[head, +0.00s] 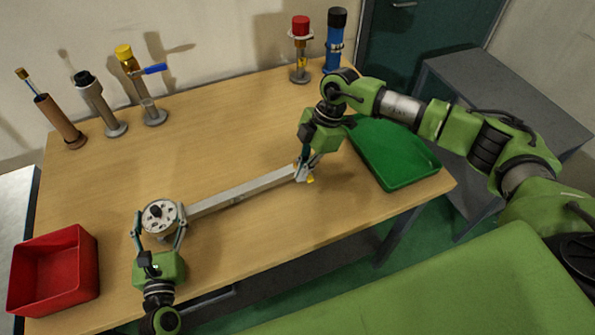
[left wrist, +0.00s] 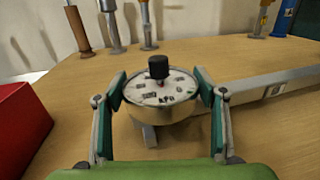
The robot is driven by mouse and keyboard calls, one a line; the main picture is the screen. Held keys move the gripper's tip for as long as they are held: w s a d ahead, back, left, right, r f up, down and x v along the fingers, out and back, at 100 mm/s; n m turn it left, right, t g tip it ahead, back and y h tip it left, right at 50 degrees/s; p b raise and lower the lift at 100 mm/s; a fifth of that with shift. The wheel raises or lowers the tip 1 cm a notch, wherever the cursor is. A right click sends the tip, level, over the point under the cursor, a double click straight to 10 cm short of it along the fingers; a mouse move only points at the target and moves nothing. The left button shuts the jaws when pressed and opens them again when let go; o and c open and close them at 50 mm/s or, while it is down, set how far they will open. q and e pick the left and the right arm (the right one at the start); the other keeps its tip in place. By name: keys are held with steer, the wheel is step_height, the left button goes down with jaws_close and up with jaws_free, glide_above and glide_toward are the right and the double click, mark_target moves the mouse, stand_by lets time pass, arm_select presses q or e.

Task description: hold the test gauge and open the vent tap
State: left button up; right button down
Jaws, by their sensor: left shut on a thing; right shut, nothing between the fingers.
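The test gauge, a round pale dial with a black knob on top (head: 162,216), stands at the left end of a long grey bar (head: 240,191) on the table. It also shows in the left wrist view (left wrist: 160,92). My left gripper (head: 159,222) is shut on the gauge, one finger on each side of its rim. My right gripper (head: 304,172) is shut and empty at the bar's right end. A small yellow part (head: 310,179) shows right beside its fingertips, mostly hidden; I cannot tell whether it is the vent tap or whether the fingers touch it.
A red bin (head: 52,270) stands at the front left and a green tray (head: 395,152) at the right edge. Several upright fittings stand along the back, one with a blue lever (head: 155,69), one red-topped (head: 300,45). The table's middle behind the bar is clear.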

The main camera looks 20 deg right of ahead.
stand_by(0.4)
steer(key=d+n, duration=0.1)
steer(key=n, duration=0.1)
steer(key=d+n+g, duration=0.1)
steer(key=n, duration=0.1)
steer(key=shift+w, duration=0.1)
steer(key=w+d+n+h, duration=0.1)
steer(key=n, duration=0.2)
steer(key=w+d+n+g+h, duration=0.1)
steer(key=n, duration=0.3)
steer(key=w+d+n+g+h, duration=0.1)
steer(key=d+n, duration=0.1)
steer(key=n, duration=0.2)
steer(key=shift+w+d, duration=0.1)
steer(key=shift+w, duration=0.05)
steer(key=shift+w+a, duration=0.1)
steer(key=shift+a, duration=0.75)
